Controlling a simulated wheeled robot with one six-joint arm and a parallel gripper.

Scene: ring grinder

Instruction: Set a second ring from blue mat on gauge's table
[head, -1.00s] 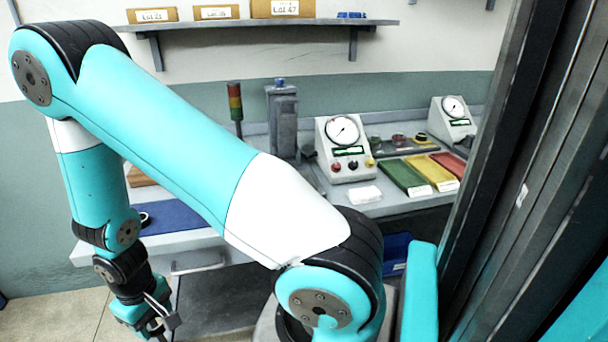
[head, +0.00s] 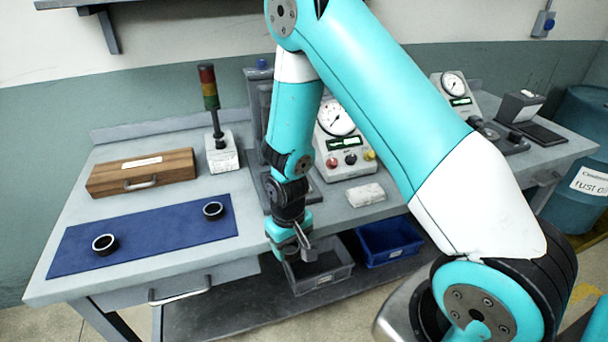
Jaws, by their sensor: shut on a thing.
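The blue mat (head: 150,238) lies on the left of the bench. Two dark rings rest on it: one (head: 105,244) near its left end, one (head: 213,210) near its right end. My gripper (head: 297,251) hangs in front of the bench edge, pointing down, above the grey bin. It is shut on a small dark thing, probably a ring, mostly hidden by the fingers. The gauge's dial box (head: 345,158) stands behind my arm. A grey column (head: 256,100) with a blue knob stands left of it; my arm hides much of it, and I cannot make out its table clearly.
A wooden case (head: 140,172) and a signal tower (head: 222,158) stand behind the mat. A white block (head: 366,195) lies before the dial box. A grey bin (head: 322,277) and blue bin (head: 390,240) sit below. A second dial box (head: 455,92) and a blue drum (head: 583,165) are right.

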